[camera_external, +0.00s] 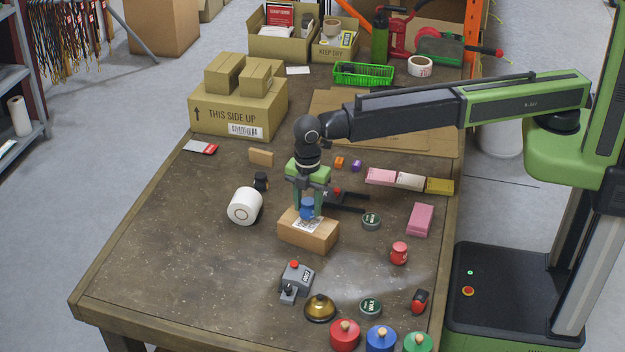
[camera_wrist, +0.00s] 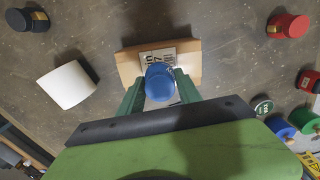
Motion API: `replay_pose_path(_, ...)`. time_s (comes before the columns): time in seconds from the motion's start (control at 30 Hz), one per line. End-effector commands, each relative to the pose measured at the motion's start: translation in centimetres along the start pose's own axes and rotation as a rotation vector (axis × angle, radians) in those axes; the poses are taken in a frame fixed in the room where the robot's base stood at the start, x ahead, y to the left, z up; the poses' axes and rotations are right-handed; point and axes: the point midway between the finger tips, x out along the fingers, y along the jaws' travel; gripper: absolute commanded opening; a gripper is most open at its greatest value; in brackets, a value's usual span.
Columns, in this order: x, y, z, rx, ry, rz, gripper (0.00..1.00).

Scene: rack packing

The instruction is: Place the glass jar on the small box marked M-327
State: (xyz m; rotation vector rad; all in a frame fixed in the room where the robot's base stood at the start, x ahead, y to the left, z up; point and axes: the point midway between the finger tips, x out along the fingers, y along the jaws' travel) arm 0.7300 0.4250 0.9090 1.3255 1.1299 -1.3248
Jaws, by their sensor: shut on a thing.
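The glass jar shows as a blue-lidded jar (camera_external: 308,208) between my gripper's fingers. In the wrist view the round blue lid (camera_wrist: 160,80) sits between the two green fingertips. My gripper (camera_external: 308,205) points straight down and is shut on the jar. The small brown cardboard box (camera_external: 307,238) lies on the table directly under the jar, and it also shows in the wrist view (camera_wrist: 126,66). A white label is on its top, partly covered by the jar; I cannot read its full marking. I cannot tell whether the jar's base touches the box.
A grey switch box with a red button (camera_external: 296,278) is in front. The table's left front is clear.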

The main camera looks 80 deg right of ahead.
Motion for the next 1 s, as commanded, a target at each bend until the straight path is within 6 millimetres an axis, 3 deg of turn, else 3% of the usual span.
replay_pose_path(0.03, 1.87, 0.0, 0.0, 0.0, 0.0, 0.0, 0.0)
replay_pose_path(0.07, 2.2, 0.0, 0.0, 0.0, 0.0, 0.0, 0.0)
replay_pose_path(0.47, 2.37, 0.01, 0.01, 0.0, 0.0, 0.0, 0.0)
replay_pose_path(0.5, 2.17, 0.01, 0.01, 0.0, 0.0, 0.0, 0.46)
replay_pose_path(0.6, 2.15, 0.01, 0.01, 0.0, 0.0, 0.0, 0.59)
replay_pose_path(0.63, 2.15, 0.01, 0.01, 0.0, 0.0, 0.0, 0.62)
replay_pose_path(1.0, 1.79, 0.01, 0.01, 0.0, 0.0, 0.0, 0.62)
